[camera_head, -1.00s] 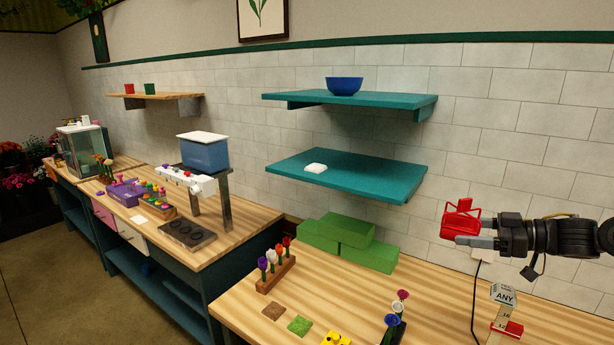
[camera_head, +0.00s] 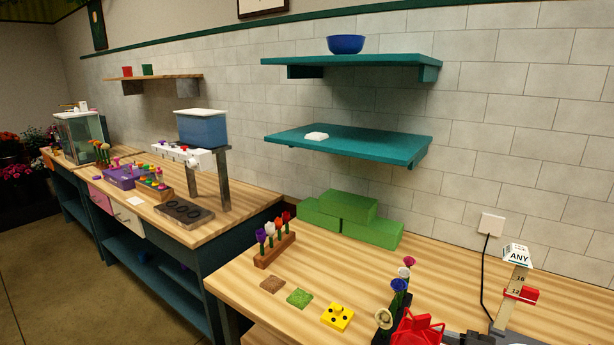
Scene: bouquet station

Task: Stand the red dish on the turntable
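A red openwork piece (camera_head: 418,329), which I take to be the red dish, shows at the bottom edge, cut off by the frame. It appears in front of the flower holder at the right part of the near table. My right gripper (camera_head: 464,339) shows only as a dark sliver at the bottom edge beside the dish; it appears still shut on it, with the fingertips mostly hidden. My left gripper is not in view. I cannot make out the turntable with certainty.
A flower holder (camera_head: 384,318) stands close by the dish. A measuring post (camera_head: 508,296) with a red slider stands to its right. A yellow block (camera_head: 337,317), green blocks (camera_head: 371,232) and a wooden flower rack (camera_head: 274,250) are on the table.

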